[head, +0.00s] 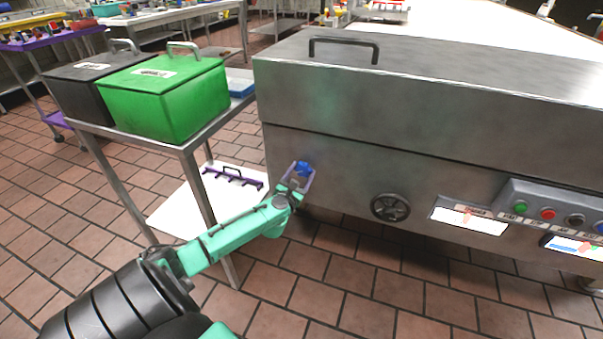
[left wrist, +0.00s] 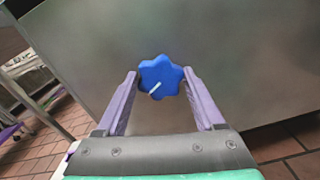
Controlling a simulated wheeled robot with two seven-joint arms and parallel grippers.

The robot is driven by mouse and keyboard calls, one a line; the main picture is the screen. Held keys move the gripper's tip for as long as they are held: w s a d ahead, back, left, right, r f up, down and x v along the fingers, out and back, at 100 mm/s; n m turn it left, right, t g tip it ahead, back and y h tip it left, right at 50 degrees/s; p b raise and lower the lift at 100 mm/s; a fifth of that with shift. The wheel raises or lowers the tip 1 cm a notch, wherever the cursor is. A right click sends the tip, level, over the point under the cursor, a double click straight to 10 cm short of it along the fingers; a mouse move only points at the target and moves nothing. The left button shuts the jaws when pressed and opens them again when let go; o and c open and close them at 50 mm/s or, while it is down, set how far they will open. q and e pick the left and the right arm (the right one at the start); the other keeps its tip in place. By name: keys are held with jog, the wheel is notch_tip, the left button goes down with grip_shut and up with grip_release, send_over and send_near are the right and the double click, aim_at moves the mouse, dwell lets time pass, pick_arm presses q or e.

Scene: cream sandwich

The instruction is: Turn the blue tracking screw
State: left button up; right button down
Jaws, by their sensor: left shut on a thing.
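The blue tracking screw (head: 303,168) is a star-shaped knob on the lower left of the steel machine's front panel (head: 330,160). It also shows in the left wrist view (left wrist: 160,76), with a short white mark pointing to the lower left. My left gripper (head: 298,176) has its two purple fingers on either side of the knob and is shut on it. In the left wrist view the fingers (left wrist: 158,88) touch or nearly touch the knob's left and right lobes. My right gripper is not in view.
A black handwheel (head: 390,207) and a control panel with buttons (head: 547,212) are on the machine, right of the knob. A steel cart (head: 186,146) with a green box (head: 165,95) and a black box (head: 75,85) stands at left.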

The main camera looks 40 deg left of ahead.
pick_arm(q)
jog(key=m+p, duration=0.4)
jog(key=m, duration=0.2)
jog(key=shift+d+p, duration=0.1)
jog(key=shift+p, duration=0.2)
jog(key=m+p, duration=0.1)
jog(key=m, duration=0.5)
jog(key=shift+f, duration=0.1)
jog(key=m+p, duration=0.1)
jog(key=m, duration=0.1)
jog(key=shift+m, duration=0.3)
jog(key=m, duration=0.4)
jog(key=shift+f+m+p, duration=0.15)
jog(key=shift+m+p, duration=0.15)
jog(key=shift+m, duration=2.3)
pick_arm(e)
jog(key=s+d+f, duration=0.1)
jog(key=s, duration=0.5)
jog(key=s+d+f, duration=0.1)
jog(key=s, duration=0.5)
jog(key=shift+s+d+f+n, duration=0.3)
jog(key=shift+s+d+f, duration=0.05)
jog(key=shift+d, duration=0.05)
